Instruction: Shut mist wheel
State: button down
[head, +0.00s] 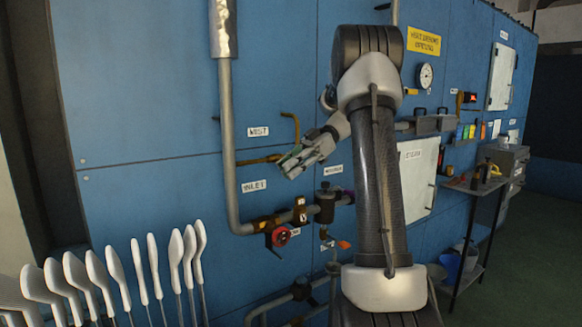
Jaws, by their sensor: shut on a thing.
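The label that seems to read MIST (258,131) is on the blue wall panel in the head view. Below and right of it, a thin brass pipe (258,160) runs to my gripper (288,163). My gripper is shut at the pipe's right end, on what appears to be the mist wheel (291,153). Only a small greenish part of it shows; the fingers hide the rest, so I cannot tell how far it is turned.
A red handwheel (280,236) sits lower, on brass fittings below the INLET label (254,186). A grey vertical pipe (228,140) stands left of my gripper. White sock boards (115,270) line the lower left. A side table (475,184) stands at right.

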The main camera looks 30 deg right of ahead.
jog(key=shift+f+y, duration=0.15)
jog(key=shift+y, duration=0.95)
jog(key=shift+a, duration=0.1)
jog(key=c, duration=1.4)
grip_release()
